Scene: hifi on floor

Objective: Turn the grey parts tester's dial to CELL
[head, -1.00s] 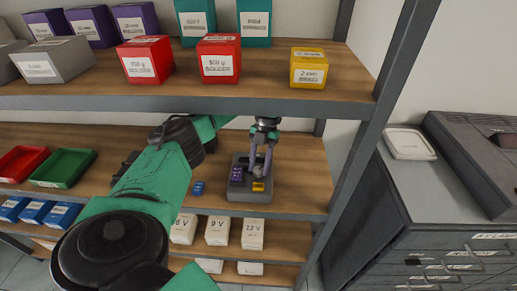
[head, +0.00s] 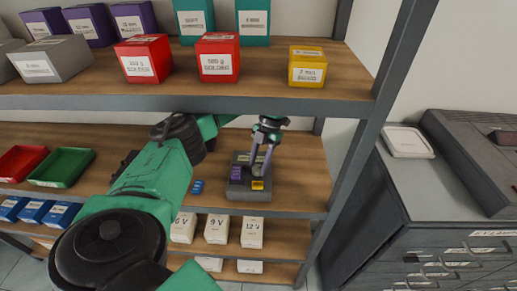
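The grey parts tester (head: 248,194) stands on the middle shelf, with a purple panel (head: 236,173) on its left and a yellow patch (head: 258,185) at its front right. My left gripper (head: 258,170) reaches down over the tester's right half, its fingers around or just above the dial spot. The fingers and wrist hide the dial, so its setting cannot be read. Whether the fingers are closed on the dial cannot be told. My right gripper is not in view.
A small blue item (head: 198,187) lies left of the tester. The upper shelf (head: 200,103) with boxes overhangs my arm. A shelf post (head: 370,130) stands to the right. Red (head: 22,163) and green (head: 62,167) trays sit at left. White boxes (head: 216,229) stand below.

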